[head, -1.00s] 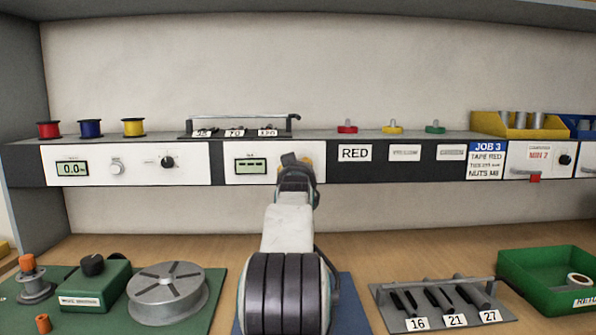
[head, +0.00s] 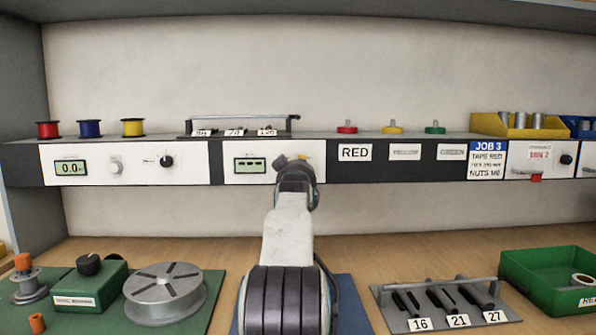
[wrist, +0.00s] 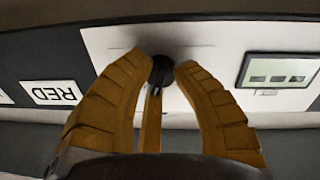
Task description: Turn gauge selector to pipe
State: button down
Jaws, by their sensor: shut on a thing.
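The gauge panel is a white plate with a small greenish display (head: 250,165) showing dashes. The display also appears upside down in the wrist view (wrist: 277,78). A black round selector knob (wrist: 161,72) sits on this panel, between the tips of my gripper (wrist: 163,70). The yellow-brown fingers are closed on the knob from both sides. In the head view my gripper (head: 292,160) covers the knob at the panel's right part. The selector's markings and its pointing direction cannot be read.
Left of it is another white panel with a display (head: 71,168) and a black knob (head: 166,161). A RED label (head: 355,152) is close to the right. A rack (head: 240,128) stands on the shelf above. Several tools and a green tray (head: 540,300) lie on the bench below.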

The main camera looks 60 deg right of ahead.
jog(key=c, duration=0.9)
grip_release()
jog(key=shift+w, duration=0.15)
jog(key=shift+a, duration=0.1)
jog(key=shift+v, duration=5.9)
jog(key=shift+o, duration=0.2)
